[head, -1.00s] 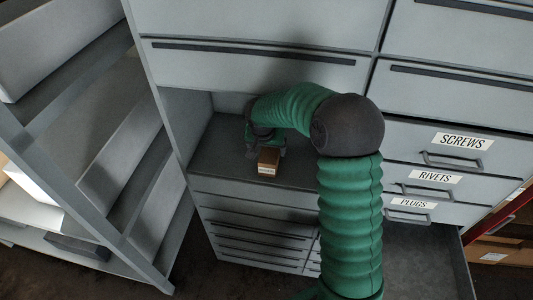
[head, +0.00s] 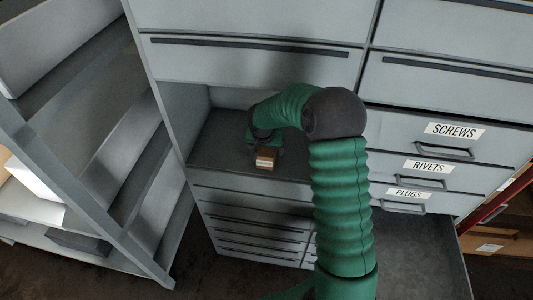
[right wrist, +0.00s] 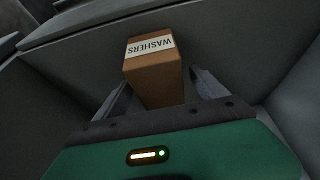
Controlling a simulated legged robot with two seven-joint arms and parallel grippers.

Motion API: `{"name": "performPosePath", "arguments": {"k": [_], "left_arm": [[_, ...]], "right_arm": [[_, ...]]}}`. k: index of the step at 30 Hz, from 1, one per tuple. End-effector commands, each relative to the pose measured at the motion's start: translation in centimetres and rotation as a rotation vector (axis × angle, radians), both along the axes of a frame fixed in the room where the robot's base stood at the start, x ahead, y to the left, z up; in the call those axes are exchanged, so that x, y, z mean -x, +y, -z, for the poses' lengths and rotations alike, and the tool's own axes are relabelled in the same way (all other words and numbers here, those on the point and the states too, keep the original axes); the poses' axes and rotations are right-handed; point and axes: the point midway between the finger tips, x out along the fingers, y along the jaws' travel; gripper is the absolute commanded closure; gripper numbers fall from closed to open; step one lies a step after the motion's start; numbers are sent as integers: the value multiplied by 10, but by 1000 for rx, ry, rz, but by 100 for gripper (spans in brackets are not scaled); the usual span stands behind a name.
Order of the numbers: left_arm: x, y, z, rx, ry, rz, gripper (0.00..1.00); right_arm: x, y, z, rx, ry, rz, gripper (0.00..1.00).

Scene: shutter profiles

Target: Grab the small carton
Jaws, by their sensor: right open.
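The small carton (head: 265,161) is a brown box with a white label. It sits in the open bay of the grey cabinet, near the bay's front edge. In the right wrist view the carton (right wrist: 154,78) shows its label, reading WASHERS, upside down. My right gripper (right wrist: 160,86) is open, with one finger on each side of the carton. A gap shows on the right side; contact on the left is hard to tell. In the head view my right gripper (head: 264,148) is just behind the carton, its fingers mostly hidden. My left gripper is not in view.
Closed drawers sit above and below the bay (head: 215,150). Drawers labelled SCREWS (head: 452,131), RIVETS and PLUGS are at the right, above an open grey space. A grey shelf rack (head: 90,190) stands at the left. The bay floor left of the carton is clear.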

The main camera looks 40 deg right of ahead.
Motion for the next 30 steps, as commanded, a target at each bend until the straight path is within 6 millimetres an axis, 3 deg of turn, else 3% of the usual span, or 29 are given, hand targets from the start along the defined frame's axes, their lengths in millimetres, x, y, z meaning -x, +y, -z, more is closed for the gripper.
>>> {"name": "performPosePath", "arguments": {"k": [11, 30], "left_arm": [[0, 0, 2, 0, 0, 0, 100], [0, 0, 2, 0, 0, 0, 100]], "right_arm": [[0, -1, 2, -1, -1, 1, 19], [0, -1, 1, -1, -1, 1, 100]]}}
